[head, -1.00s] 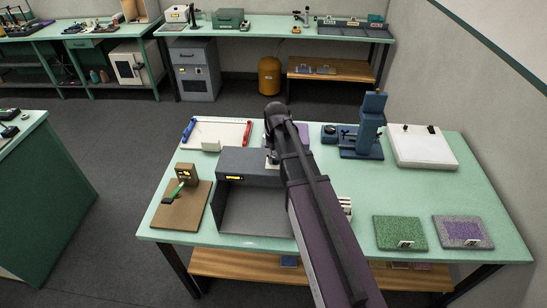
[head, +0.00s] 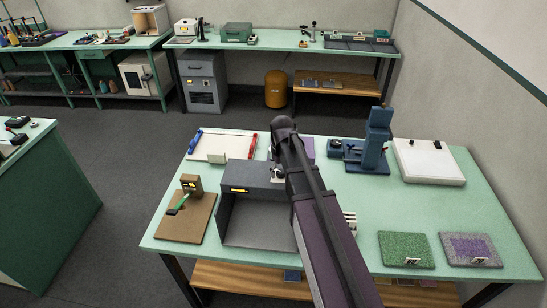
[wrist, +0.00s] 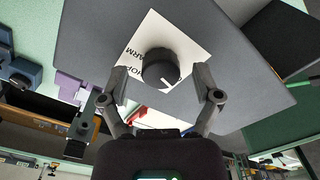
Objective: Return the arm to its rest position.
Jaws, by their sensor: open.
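My arm crosses the middle of the head view, over the green-topped table (head: 345,225). My gripper (wrist: 162,80) shows in the wrist view with its two fingers spread apart, one on each side of a dark round knob (wrist: 160,66). I cannot tell whether the fingers touch the knob. The knob has a small white mark and stands on a white lettered label (wrist: 188,38) on a grey surface. In the head view the arm mostly hides the gripper, by the grey open-fronted box (head: 250,175).
A blue machine (head: 376,140) and a white box (head: 428,160) stand at the back right. Green (head: 405,249) and purple (head: 470,249) carpet samples lie front right. A brown board (head: 185,218) lies at left, a white red-and-blue-edged tray (head: 225,144) behind. The table's centre right is clear.

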